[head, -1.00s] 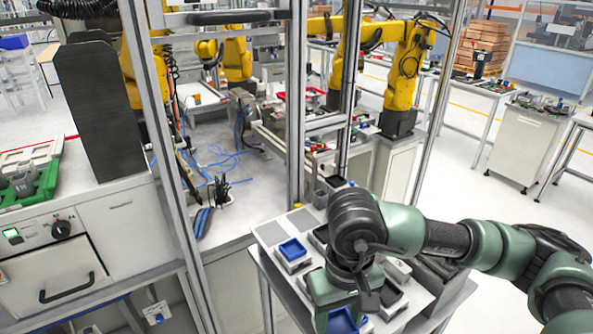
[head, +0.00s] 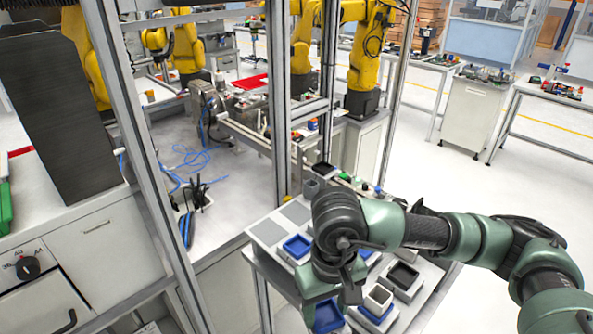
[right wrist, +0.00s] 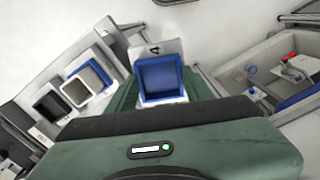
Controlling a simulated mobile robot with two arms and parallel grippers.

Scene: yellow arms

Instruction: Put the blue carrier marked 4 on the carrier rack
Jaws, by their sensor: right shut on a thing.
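The blue carrier marked 4 (right wrist: 163,78) is a blue open box on a pale plate with a black 4 on it. My right gripper (head: 346,294) is shut on it, seen close up in the right wrist view. In the head view a blue box (head: 326,317) below my right gripper looks like the same carrier, partly hidden by the wrist. I cannot tell whether it touches the surface below. Another blue carrier (head: 297,246) sits on the pale stand with grey square pads (head: 268,232), probably the carrier rack. My left gripper is not in view.
A white box with blue around it (head: 378,299) and a black box (head: 403,276) stand right of my wrist. A metal frame post (head: 281,110) rises behind the stand. A small dark tray (head: 323,168) and several small parts line the stand's back. Two grey pads look bare.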

